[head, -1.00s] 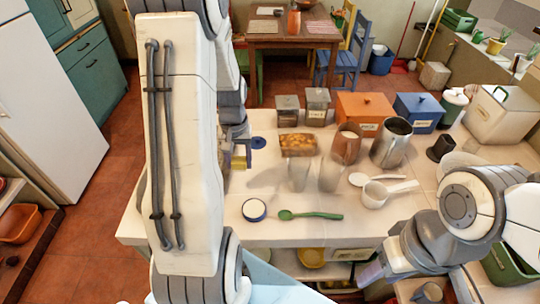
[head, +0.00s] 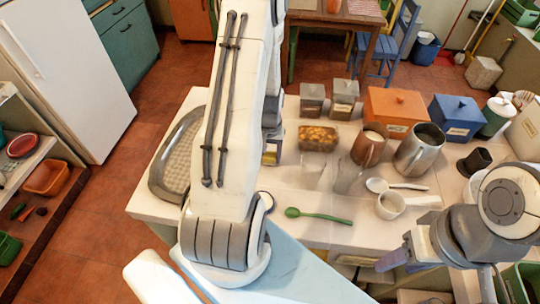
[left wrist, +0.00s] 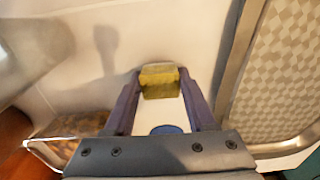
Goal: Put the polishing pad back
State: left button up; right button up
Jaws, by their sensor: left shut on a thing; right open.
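The polishing pad looks like a small yellow block (left wrist: 159,82). It sits between the fingertips of my left gripper (left wrist: 160,85), which is shut on it, above the white counter. In the head view my left gripper (head: 271,152) is mostly hidden behind my own arm, with a little of the yellow pad (head: 269,158) showing. My right gripper (head: 392,260) is open at the counter's front edge, low at the right; I see nothing in it.
A metal-rimmed checkered tray (head: 165,186) lies at the counter's left end. Glasses, a green spoon (head: 318,215), a metal pitcher (head: 419,149) and boxes crowd the right. A blue round thing (left wrist: 166,129) lies below the pad. A shelf (head: 40,205) stands far left.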

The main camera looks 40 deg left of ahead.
pick_arm(q)
jog(key=shift+f, duration=0.4)
jog(key=shift+f, duration=0.15)
jog(key=o, duration=1.3)
